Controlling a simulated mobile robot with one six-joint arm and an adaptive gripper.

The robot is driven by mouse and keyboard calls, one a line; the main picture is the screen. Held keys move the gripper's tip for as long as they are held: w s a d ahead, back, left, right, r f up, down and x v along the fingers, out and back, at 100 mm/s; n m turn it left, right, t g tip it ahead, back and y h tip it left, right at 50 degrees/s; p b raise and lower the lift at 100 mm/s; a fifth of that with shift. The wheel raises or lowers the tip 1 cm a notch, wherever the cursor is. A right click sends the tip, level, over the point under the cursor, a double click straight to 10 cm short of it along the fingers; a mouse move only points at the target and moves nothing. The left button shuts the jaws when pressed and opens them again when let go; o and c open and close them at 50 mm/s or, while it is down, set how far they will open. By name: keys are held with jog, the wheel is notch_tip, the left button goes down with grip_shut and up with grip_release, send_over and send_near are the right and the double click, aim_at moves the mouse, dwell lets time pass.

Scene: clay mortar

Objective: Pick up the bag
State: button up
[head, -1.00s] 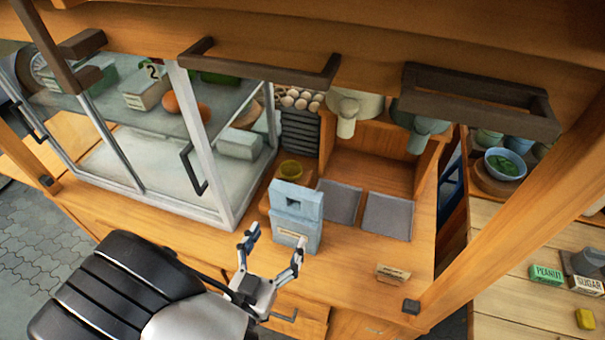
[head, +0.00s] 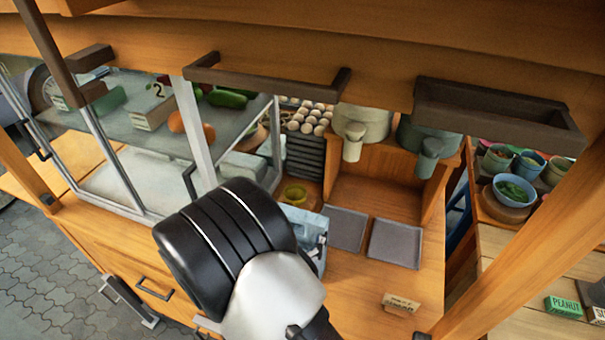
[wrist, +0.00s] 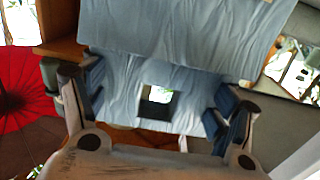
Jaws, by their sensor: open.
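The bag (head: 312,222) is light blue and stands on the wooden counter. In the head view my arm hides most of it. In the wrist view the bag (wrist: 180,35) fills the upper middle, with a square hole in its lower visible part. My gripper (wrist: 157,100) is open, with one blue-padded finger on each side of the part with the hole. I cannot tell whether the fingers touch it. In the head view the gripper is mostly hidden behind my arm.
A glass display case (head: 130,150) is on the left. A small sign (head: 400,303) stands near the counter's front edge. Dark handles (head: 265,82) hang above.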

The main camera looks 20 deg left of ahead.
jog(key=shift+c, duration=0.4)
grip_shut()
dwell(0.6)
